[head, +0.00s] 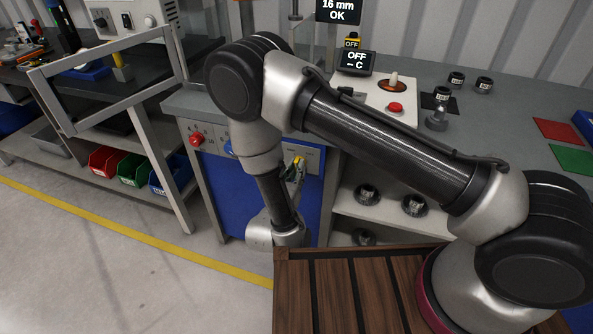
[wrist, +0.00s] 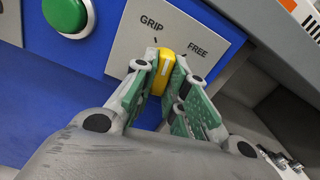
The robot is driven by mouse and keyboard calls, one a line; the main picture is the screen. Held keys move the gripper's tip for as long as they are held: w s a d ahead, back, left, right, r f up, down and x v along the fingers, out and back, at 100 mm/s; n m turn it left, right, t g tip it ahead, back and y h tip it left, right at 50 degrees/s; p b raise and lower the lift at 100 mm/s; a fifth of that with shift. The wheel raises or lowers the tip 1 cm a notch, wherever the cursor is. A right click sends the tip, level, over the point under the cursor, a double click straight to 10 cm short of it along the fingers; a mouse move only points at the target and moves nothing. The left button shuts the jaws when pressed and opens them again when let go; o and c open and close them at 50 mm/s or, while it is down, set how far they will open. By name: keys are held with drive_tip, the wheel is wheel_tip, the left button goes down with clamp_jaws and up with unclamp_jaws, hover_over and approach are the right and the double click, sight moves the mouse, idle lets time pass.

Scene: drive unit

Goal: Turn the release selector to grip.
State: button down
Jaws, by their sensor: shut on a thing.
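The release selector (wrist: 162,75) is a yellow knob with a pale pointer line, on a light plate (wrist: 190,22) marked GRIP and FREE. In the wrist view my gripper (wrist: 160,80) is shut on the knob, one green-padded finger on each side. The pointer line points up the plate, between the GRIP and FREE words; its exact setting is hard to tell. In the head view my gripper (head: 296,172) is at the blue cabinet front, partly hidden behind my arm.
A green button (wrist: 65,14) sits on the blue panel left of the plate. In the head view a red knob (head: 195,140) is on the cabinet's left. The bench top (head: 480,135) overhangs the panel. Open floor (head: 130,270) lies at left.

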drive_tip(key=shift+d+n, duration=0.1)
drive_tip(key=shift+n, duration=2.7)
drive_tip(key=c, duration=1.4)
unclamp_jaws()
drive_tip(key=shift+c, duration=0.2)
drive_tip(key=shift+r, duration=0.15)
wheel_tip(320, 180, up, 10)
drive_tip(key=shift+f, duration=0.1)
